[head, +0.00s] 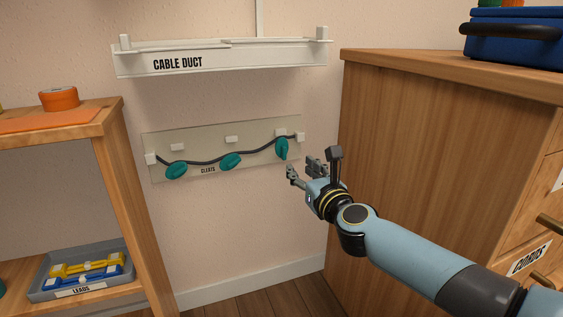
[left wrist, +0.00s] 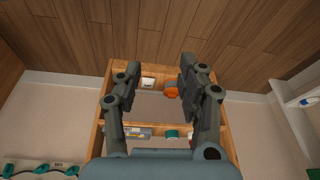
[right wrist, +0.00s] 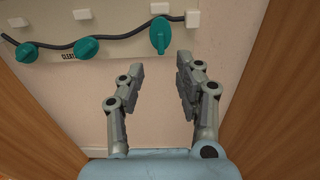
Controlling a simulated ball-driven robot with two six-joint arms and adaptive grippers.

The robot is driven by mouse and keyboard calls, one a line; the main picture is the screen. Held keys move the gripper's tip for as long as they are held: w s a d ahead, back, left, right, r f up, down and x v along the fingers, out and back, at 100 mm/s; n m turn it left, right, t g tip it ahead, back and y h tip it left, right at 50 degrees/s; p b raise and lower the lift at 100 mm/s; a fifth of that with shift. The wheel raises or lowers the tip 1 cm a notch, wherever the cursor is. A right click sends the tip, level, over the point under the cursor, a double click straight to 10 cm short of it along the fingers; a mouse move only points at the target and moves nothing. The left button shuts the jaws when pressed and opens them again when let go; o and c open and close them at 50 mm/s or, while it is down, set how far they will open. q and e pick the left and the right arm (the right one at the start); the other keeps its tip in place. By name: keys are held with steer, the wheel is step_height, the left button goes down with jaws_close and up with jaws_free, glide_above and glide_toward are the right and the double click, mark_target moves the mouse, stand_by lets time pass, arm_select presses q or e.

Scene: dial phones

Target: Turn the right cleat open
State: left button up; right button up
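The right cleat (head: 282,148) is a teal knob on a pale wall panel (head: 205,133) labelled CLEATS. It stands roughly upright, while the middle cleat (head: 230,161) and left cleat (head: 177,171) lie nearly level, slightly tilted. A dark cable (head: 205,161) runs across the panel by all three. In the right wrist view the right cleat (right wrist: 160,35) is beyond my fingertips. My right gripper (head: 304,168) is open and empty, just right of and below the right cleat, apart from it. My left gripper (left wrist: 163,80) is open and empty, pointed at a shelf; it is outside the head view.
A white cable duct (head: 220,57) sits on the wall above the panel. A wooden cabinet (head: 430,130) stands close on the right, with a blue case (head: 515,40) on top. A wooden shelf (head: 125,190) at left holds a grey LEADS tray (head: 85,290). Wall below the panel is bare.

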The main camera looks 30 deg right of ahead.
mark_target(285, 151)
steer(key=b+x, duration=0.1)
steer(key=x, duration=0.8)
steer(key=shift+w+d, duration=0.1)
steer(key=shift+w, duration=0.3)
arm_select(q)
steer(key=w+f+t, duration=0.1)
steer(key=f, duration=0.2)
steer(key=shift+w+t, duration=0.4)
arm_select(e)
steer(key=shift+c, duration=0.2)
jaws_close()
